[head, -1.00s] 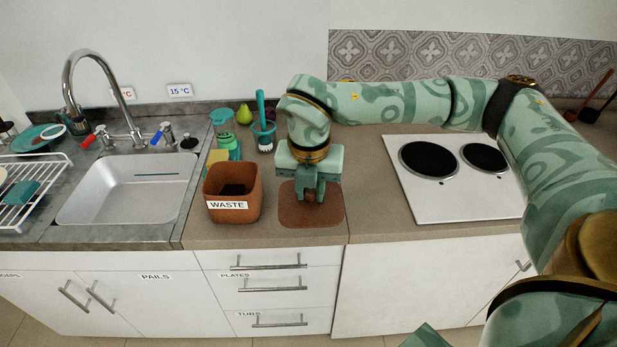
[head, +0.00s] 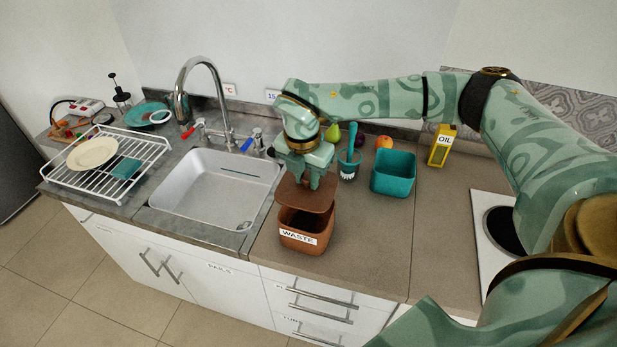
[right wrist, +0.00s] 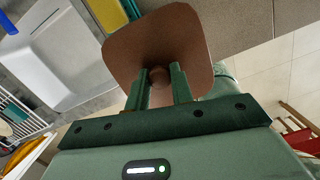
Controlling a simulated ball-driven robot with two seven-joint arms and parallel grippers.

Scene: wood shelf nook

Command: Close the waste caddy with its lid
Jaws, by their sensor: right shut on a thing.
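The waste caddy (head: 300,237) is a brown open-topped bin with a WASTE label, upright on the counter right of the sink. Its dark inside shows at the front of the opening. The lid (head: 304,197) is a flat brown rounded square. My right gripper (head: 305,183) is shut on the lid's knob and holds it above the caddy, over the back part of the opening in the head view. In the right wrist view the lid (right wrist: 195,35) lies beyond the fingers, with its round knob (right wrist: 160,76) between them. My left gripper is not in view.
The sink (head: 215,190) is left of the caddy. A teal brush in its holder (head: 348,167), a teal tub (head: 393,173), fruit (head: 384,142) and a yellow oil container (head: 442,146) stand behind and right. The counter right of the caddy is clear.

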